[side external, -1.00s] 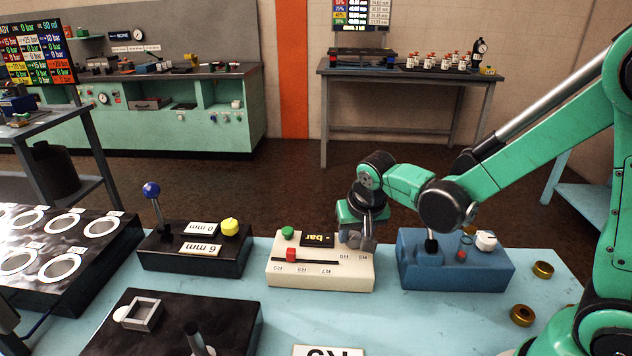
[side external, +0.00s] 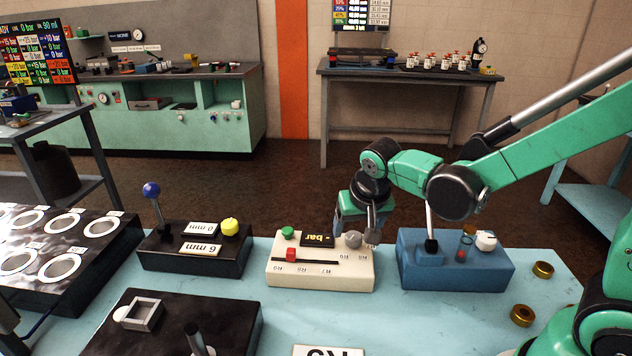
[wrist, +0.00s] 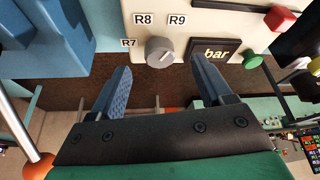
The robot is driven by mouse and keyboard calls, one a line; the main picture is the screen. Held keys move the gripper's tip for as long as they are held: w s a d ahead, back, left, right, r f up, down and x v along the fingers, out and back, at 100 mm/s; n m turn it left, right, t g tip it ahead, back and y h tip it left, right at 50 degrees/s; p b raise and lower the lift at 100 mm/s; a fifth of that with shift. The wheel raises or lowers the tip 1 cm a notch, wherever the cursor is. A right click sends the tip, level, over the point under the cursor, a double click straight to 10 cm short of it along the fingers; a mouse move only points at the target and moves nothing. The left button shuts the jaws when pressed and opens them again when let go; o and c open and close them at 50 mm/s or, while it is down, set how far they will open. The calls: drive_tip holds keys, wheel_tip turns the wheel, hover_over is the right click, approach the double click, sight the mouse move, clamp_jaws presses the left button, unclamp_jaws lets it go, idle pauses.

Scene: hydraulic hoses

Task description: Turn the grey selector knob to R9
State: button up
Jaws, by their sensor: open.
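The grey selector knob (side external: 353,239) sits at the right end of the cream box (side external: 320,276). In the wrist view the grey knob (wrist: 159,50) is at the upper middle, with labels R7 (wrist: 129,43), R8 (wrist: 143,19) and R9 (wrist: 177,19) around it. The knob's exact pointing is too small to tell surely. My gripper (side external: 373,238) is open and empty, just right of the knob in the side view. In the wrist view my gripper (wrist: 163,75) has its two blue fingers spread apart, with the knob ahead of the gap and not between the tips.
The cream box also carries a green button (side external: 288,232), a red slider (side external: 291,254) and a bar display (side external: 317,241). A blue box (side external: 455,272) with an upright lever stands close on the right, and a black box (side external: 195,258) on the left.

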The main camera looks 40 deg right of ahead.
sight(357, 257)
drive_tip(key=shift+v, duration=1.65)
drive_tip(key=shift+s+r+n, duration=0.35)
drive_tip(key=shift+s+n, duration=0.05)
drive_tip(key=shift+s+a+r+n+t+y, duration=0.3)
drive_tip(key=shift+s+r+n+t+y, duration=0.2)
drive_tip(key=shift+s+n, duration=0.35)
drive_tip(key=shift+s+a+r+n+t+y, duration=0.35)
drive_tip(key=shift+s+n+t, duration=0.2)
drive_tip(key=shift+s+n, duration=0.3)
drive_tip(key=shift+s+a+r+n+t+y, duration=0.3)
drive_tip(key=shift+s+r+n+t, duration=0.3)
drive_tip(key=shift+n, duration=0.4)
drive_tip(key=shift+s+f, duration=0.1)
drive_tip(key=shift+f, duration=0.05)
drive_tip(key=shift+c, duration=0.2)
